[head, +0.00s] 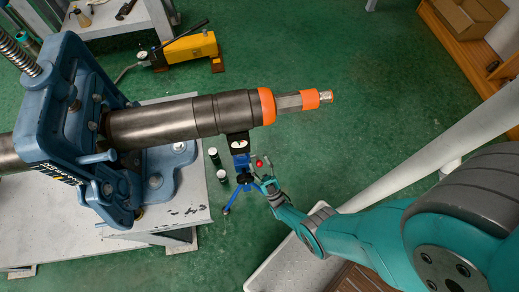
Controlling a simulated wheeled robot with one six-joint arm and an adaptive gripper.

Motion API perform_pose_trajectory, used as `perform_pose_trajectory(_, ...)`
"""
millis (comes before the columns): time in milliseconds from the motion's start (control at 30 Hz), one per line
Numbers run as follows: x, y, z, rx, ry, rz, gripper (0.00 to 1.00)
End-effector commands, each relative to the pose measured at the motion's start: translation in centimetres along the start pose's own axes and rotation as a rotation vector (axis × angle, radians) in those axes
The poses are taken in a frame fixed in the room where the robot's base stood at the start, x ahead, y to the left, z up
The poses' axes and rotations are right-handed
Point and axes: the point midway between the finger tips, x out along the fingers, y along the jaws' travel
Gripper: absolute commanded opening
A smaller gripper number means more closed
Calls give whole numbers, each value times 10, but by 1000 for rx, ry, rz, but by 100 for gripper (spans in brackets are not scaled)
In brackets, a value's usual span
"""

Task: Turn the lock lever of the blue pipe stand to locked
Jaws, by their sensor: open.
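The blue pipe stand (242,165) stands under the free end of a dark pipe (165,122), with a black head just below the pipe and blue legs spread on the floor. A small red knob (259,163), seemingly the end of the lock lever, sits at the stand's right side. The lever's own angle is too small to tell. My gripper (266,184) is open, close to the right of the stand and just below the red knob in the picture. I cannot tell whether it touches the lever.
A large blue vise (85,130) on a worn grey table (180,215) clamps the pipe at left. The pipe's orange-collared tip (311,99) reaches right above the stand. A yellow pump (190,48) stands behind. A pale-rimmed tray (262,278) lies below my arm. Green floor is open at centre right.

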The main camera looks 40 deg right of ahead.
Motion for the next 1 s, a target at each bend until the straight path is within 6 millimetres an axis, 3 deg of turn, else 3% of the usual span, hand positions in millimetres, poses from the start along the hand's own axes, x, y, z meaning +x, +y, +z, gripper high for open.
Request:
perform_pose_trajectory(433,-11,0,0,0,0,0,51)
perform_pose_trajectory(867,-34,5,-20,0,0,0,51)
perform_pose_trajectory(1000,-51,9,-34,0,-1,1,51)
